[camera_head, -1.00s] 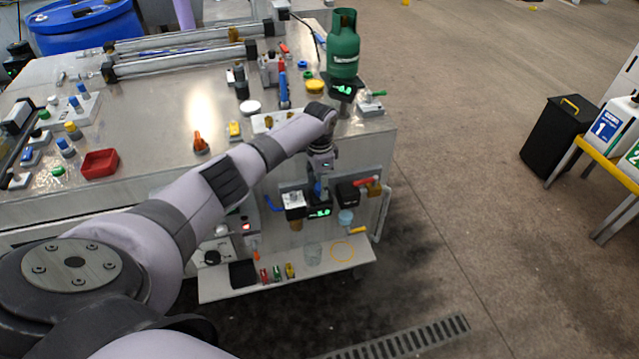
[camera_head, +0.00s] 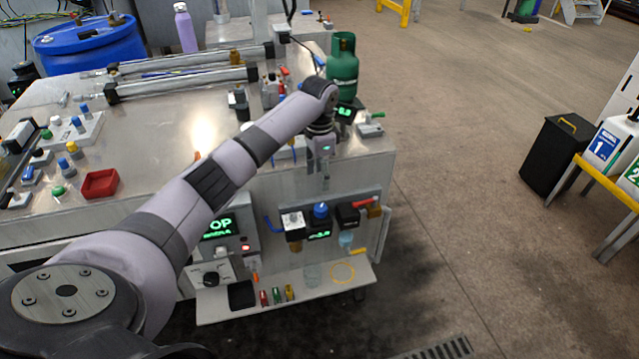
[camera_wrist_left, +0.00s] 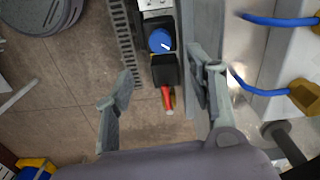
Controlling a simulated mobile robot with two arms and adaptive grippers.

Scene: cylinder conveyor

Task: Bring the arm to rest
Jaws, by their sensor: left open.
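My left arm reaches across the workbench (camera_head: 150,135) from the left in the head view. My left gripper (camera_head: 318,176) hangs pointing down in front of the bench's right front edge, above the blue knob (camera_head: 320,210) of a regulator and apart from it. In the left wrist view my left gripper (camera_wrist_left: 162,70) is open, with nothing between its spread fingers. The blue knob (camera_wrist_left: 160,40) and a red valve lever (camera_wrist_left: 167,98) lie beyond the fingers there. My right gripper is in neither view.
A green gas cylinder (camera_head: 343,68) stands on the bench close behind my wrist. A red tray (camera_head: 100,184) is at left. A low shelf (camera_head: 330,291) juts from the bench front. A black bin (camera_head: 553,155) stands right; the floor between is clear.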

